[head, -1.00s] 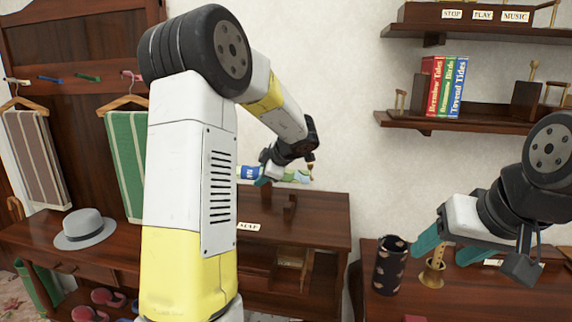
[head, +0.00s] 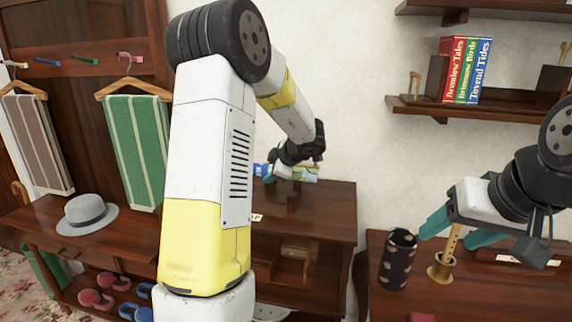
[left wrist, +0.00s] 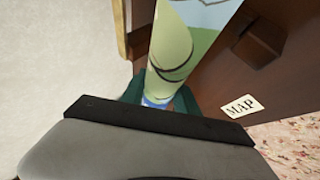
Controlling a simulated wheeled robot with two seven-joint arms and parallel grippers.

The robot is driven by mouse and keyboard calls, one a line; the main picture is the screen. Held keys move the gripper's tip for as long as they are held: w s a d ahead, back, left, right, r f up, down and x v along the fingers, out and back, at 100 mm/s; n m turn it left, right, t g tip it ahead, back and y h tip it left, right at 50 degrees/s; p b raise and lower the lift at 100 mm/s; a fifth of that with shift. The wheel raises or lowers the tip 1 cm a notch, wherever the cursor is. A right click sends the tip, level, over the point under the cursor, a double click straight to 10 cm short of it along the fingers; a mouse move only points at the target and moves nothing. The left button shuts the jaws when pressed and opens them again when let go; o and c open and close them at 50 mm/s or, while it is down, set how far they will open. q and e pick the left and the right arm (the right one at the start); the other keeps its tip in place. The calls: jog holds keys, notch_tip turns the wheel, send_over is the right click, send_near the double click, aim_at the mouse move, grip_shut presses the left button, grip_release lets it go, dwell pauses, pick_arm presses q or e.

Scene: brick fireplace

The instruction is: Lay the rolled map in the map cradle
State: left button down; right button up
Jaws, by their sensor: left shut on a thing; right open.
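My left gripper (head: 283,172) is shut on the rolled map (head: 303,173), a roll with a blue end and a pale green side. In the head view it holds the map roughly level, over the wooden map cradle (head: 292,198) on the dark cabinet top. Whether the map touches the cradle I cannot tell. In the left wrist view the map (left wrist: 172,50) runs up from the fingers. A dark cradle block (left wrist: 255,42) lies to its right, near a label reading MAP (left wrist: 241,106).
A grey hat (head: 86,213) lies on the left bench. Books (head: 466,70) stand on a wall shelf. My left arm hides part of the cabinet.

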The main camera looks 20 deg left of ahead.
pick_arm(q)
jog(key=shift+f, duration=2.2)
jog(key=c, duration=0.9)
grip_release()
jog(key=shift+o, duration=0.2)
jog(key=v, duration=0.7)
jog(key=shift+s+d+r, duration=0.2)
jog(key=shift+s+d, duration=0.05)
jog(key=shift+d, duration=0.05)
